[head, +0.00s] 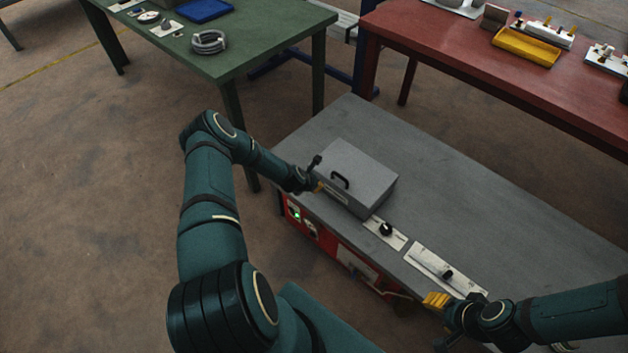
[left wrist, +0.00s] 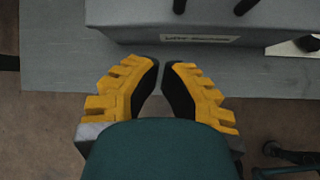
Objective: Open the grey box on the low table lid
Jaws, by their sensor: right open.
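The grey box (head: 355,170), lid down, stands on the grey low table (head: 500,205). A black handle (head: 340,180) is on its front side. My left gripper (head: 316,186) is just left of the handle, apart from it. In the left wrist view, the left gripper's yellow-and-black fingers (left wrist: 161,68) have a narrow empty gap between their tips, below the box's labelled front (left wrist: 200,39). Two black handle posts (left wrist: 244,6) show at the top edge. My right gripper (head: 438,301) is open and empty by the table's near right edge.
A knob plate (head: 386,231) and a slider plate (head: 444,270) lie along the table's front edge, right of the box. A red panel (head: 345,256) is below that edge. A green table (head: 240,45) and a red table (head: 450,40) stand behind. The tabletop's far right is clear.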

